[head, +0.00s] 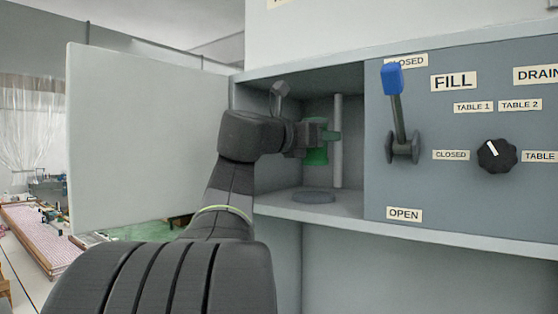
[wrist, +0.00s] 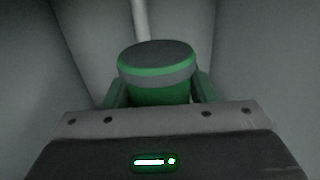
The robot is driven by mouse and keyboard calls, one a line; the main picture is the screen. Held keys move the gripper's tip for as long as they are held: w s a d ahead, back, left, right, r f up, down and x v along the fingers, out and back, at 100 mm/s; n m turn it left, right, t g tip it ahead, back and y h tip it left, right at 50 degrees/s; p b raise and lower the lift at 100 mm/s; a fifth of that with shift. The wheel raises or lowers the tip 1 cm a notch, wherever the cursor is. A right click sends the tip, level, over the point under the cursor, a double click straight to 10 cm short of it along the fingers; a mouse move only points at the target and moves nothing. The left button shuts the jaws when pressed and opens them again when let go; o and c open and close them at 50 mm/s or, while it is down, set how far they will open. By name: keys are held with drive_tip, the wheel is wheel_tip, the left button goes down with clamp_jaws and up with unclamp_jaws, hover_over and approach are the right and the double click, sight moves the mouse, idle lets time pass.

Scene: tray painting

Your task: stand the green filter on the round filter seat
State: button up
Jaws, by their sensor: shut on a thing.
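The green filter (wrist: 158,92) is a short cylinder with a dark top and a grey band, seen between the fingers in the wrist view. It also shows in the head view (head: 316,156), upright inside the open cabinet. My gripper (head: 317,134) is shut on it; its fingers (wrist: 160,90) lie on either side of the filter in the wrist view. The round filter seat (head: 314,196) is a flat grey disc on the cabinet floor. The filter is above the seat, with a visible gap between them. Part of the filter is hidden by my gripper.
The cabinet door (head: 145,140) stands open at the left. A vertical grey pipe (head: 338,140) rises inside the cabinet, right of the filter. The control panel at the right carries a blue-handled lever (head: 397,110) and a black knob (head: 496,155). The cabinet walls are close around my gripper.

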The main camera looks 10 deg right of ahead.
sight(318, 163)
drive_tip(key=shift+s+a+f, duration=0.1)
drive_tip(key=shift+s+f, duration=0.1)
drive_tip(key=shift+f, duration=0.45)
drive_tip(key=shift+s+a+f, duration=0.1)
drive_tip(key=shift+s+f, duration=0.05)
drive_tip(key=shift+f, duration=0.45)
drive_tip(key=shift+w+d+f, duration=0.1)
drive_tip(key=shift+w+f, duration=0.05)
drive_tip(key=shift+f, duration=0.7)
drive_tip(key=shift+w+d+f, duration=0.1)
drive_tip(key=shift+f, duration=0.75)
drive_tip(key=shift+f, duration=0.2)
drive_tip(key=o, duration=1.1)
drive_tip(key=shift+o, duration=0.2)
drive_tip(key=shift+r, duration=0.1)
drive_tip(key=shift+s+a+r, duration=0.1)
drive_tip(key=shift+a, duration=0.1)
drive_tip(key=b+v, duration=0.2)
drive_tip(key=v, duration=0.9)
drive_tip(key=shift+s+a, duration=0.2)
drive_tip(key=shift+a, duration=0.05)
